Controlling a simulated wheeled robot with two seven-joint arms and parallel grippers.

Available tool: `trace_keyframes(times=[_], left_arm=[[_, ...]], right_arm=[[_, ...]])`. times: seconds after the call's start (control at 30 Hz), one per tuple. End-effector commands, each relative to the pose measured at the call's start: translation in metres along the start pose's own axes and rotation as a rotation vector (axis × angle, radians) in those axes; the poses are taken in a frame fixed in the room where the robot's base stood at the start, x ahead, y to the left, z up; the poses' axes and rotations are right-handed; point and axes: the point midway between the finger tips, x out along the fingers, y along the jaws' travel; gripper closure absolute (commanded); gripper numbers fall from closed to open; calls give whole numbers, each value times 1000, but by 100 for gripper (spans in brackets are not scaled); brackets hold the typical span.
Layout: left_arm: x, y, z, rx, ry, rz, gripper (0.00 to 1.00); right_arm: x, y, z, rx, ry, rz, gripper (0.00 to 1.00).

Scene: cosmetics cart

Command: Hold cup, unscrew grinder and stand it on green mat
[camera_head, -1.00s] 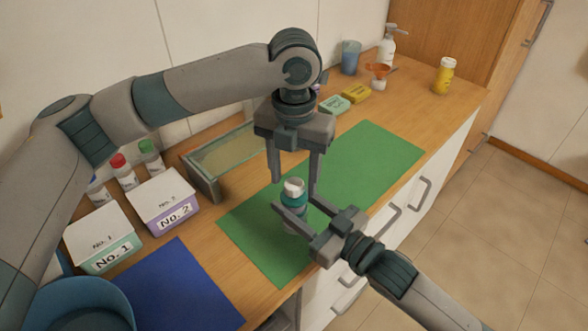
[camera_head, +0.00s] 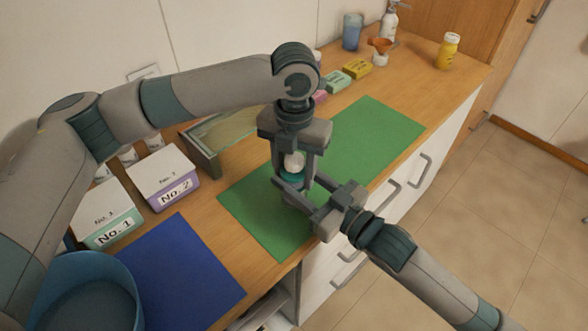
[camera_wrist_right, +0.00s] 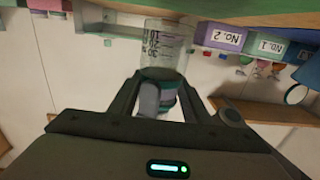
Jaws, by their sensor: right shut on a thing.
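A grinder with a teal collar and a pale top (camera_head: 293,163) stands upright over the green mat (camera_head: 375,140) on a clear cup. The clear cup (camera_wrist_right: 166,45), with dark markings, shows in the right wrist view. My right gripper (camera_head: 295,188) comes from the front and is shut on the cup; its fingers partly hide it. My left gripper (camera_head: 293,172) points down from above, its fingers apart on either side of the grinder's top, with a small gap showing. Whether the cup's base touches the mat is hidden.
White boxes No. 1 (camera_head: 108,218) and No. 2 (camera_head: 163,180) stand left, beside a blue mat (camera_head: 180,275) and a blue bin (camera_head: 85,295). A glass-sided tray (camera_head: 215,137) is behind. Small blocks, a blue cup (camera_head: 352,32) and a yellow bottle (camera_head: 447,50) stand at the back.

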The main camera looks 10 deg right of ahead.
Motion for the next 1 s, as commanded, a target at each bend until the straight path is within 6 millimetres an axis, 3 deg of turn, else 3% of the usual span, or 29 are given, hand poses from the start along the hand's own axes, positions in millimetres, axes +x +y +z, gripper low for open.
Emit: trace_keyframes(times=[0.1, 0.13, 0.2, 0.53, 1.0], left_arm=[[0, 1, 0, -1, 0, 1, 82], [0, 1, 0, -1, 0, 1, 49], [0, 1, 0, -1, 0, 1, 37], [-5, 0, 0, -1, -1, 0, 37], [-45, 0, 0, -1, -1, 0, 37]], right_arm=[[0, 0, -1, -1, 2, 0, 100], [0, 0, -1, -1, 2, 0, 100], [0, 0, -1, -1, 2, 0, 100], [0, 0, -1, 0, 2, 0, 100], [0, 0, -1, 0, 1, 0, 100]])
